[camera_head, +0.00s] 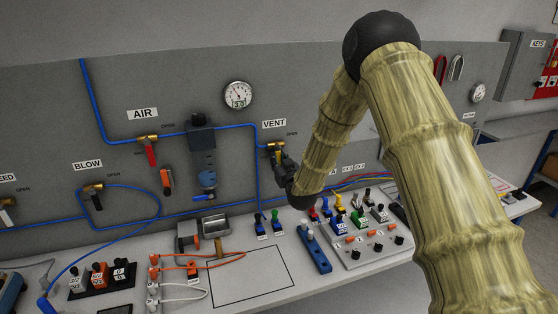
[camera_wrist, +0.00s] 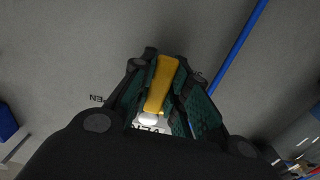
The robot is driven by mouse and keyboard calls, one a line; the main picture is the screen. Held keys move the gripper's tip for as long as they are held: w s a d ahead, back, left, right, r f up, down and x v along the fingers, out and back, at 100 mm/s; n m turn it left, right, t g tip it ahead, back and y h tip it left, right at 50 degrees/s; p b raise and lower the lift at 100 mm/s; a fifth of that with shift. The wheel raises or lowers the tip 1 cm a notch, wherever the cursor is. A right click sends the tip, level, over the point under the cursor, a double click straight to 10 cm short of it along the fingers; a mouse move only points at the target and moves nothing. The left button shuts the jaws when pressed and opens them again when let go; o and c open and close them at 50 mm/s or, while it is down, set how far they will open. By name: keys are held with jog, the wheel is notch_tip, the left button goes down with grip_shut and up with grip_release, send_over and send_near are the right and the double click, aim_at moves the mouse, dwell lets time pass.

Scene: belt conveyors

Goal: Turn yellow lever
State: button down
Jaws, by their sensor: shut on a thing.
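The yellow lever (camera_wrist: 161,84) lies between the two fingers of my gripper (camera_wrist: 166,80) in the wrist view. My gripper is shut on it. A white knob-like end shows at the lever's lower end, near a partly covered label. In the head view my gripper (camera_head: 279,158) is at the brass valve (camera_head: 272,146) under the VENT label (camera_head: 274,124), on the grey panel. There the gripper mostly hides the lever.
To the left are the AIR valve with its red lever (camera_head: 150,155), a dark regulator unit (camera_head: 203,150) and the BLOW valve (camera_head: 93,188). Blue tubing (camera_head: 105,110) runs along the panel. Below, a bench holds a control box (camera_head: 350,240) with several small switches.

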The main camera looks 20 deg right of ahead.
jog(key=shift+f+b, duration=0.1)
jog(key=shift+b, duration=0.2)
jog(key=shift+d+n+b, duration=0.25)
jog(key=shift+n+b, duration=0.3)
jog(key=shift+n, duration=0.05)
jog(key=shift+d, duration=0.1)
jog(key=c, duration=1.4)
grip_release()
jog(key=shift+o, duration=0.2)
jog(key=s, duration=1.2)
jog(key=shift+d, duration=0.2)
